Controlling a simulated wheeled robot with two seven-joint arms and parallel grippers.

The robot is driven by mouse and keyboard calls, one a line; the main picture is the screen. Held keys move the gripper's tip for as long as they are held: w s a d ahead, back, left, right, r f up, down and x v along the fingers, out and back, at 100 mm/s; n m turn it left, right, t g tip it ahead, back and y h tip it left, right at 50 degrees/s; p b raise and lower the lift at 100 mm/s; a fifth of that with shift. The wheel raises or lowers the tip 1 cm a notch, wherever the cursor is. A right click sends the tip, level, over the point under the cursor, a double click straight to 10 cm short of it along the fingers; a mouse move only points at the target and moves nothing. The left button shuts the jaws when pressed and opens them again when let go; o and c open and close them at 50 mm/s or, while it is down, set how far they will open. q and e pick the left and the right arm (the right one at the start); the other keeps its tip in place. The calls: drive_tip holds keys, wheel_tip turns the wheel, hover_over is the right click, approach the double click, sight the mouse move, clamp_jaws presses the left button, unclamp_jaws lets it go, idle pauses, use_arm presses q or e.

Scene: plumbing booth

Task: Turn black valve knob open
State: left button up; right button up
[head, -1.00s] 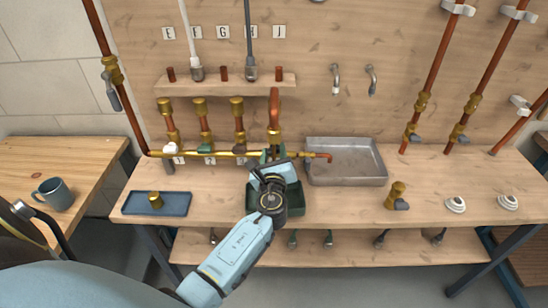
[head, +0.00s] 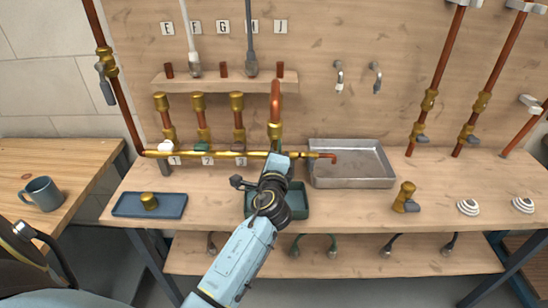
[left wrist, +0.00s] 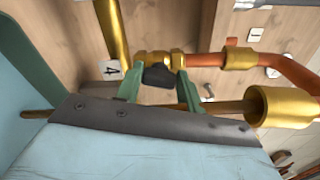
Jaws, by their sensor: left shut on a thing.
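The black valve knob (left wrist: 158,76) sits on a brass valve body (left wrist: 160,59) beside the label 4 in the left wrist view. My left gripper (left wrist: 160,88) has its two green fingers on either side of the knob and is shut on it. In the head view my left gripper (head: 278,158) reaches the brass manifold pipe (head: 220,154) under the bent copper pipe (head: 275,100), and my wrist hides the knob there. My right gripper is not in view.
A white knob (head: 167,146) and a green knob (head: 205,147) sit further left on the manifold. A metal basin (head: 350,180) is close on the right. A green tray (head: 301,210) lies under my wrist. A blue tray (head: 125,206) and a brass valve (head: 404,194) are on the bench.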

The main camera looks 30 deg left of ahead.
use_arm(q)
drive_tip(key=shift+f+n+b, duration=0.1)
drive_tip(key=shift+n+b, duration=0.35)
drive_tip(key=shift+n, duration=0.55)
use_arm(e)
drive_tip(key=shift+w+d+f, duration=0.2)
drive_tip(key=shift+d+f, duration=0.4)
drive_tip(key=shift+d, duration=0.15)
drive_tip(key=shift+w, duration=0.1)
use_arm(q)
drive_tip(key=o, duration=1)
drive_tip(key=shift+s+d, duration=0.1)
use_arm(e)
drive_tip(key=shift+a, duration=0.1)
use_arm(q)
drive_tip(key=v, duration=1.3)
drive_tip(key=shift+s+b, duration=0.15)
drive_tip(key=shift+b, duration=0.15)
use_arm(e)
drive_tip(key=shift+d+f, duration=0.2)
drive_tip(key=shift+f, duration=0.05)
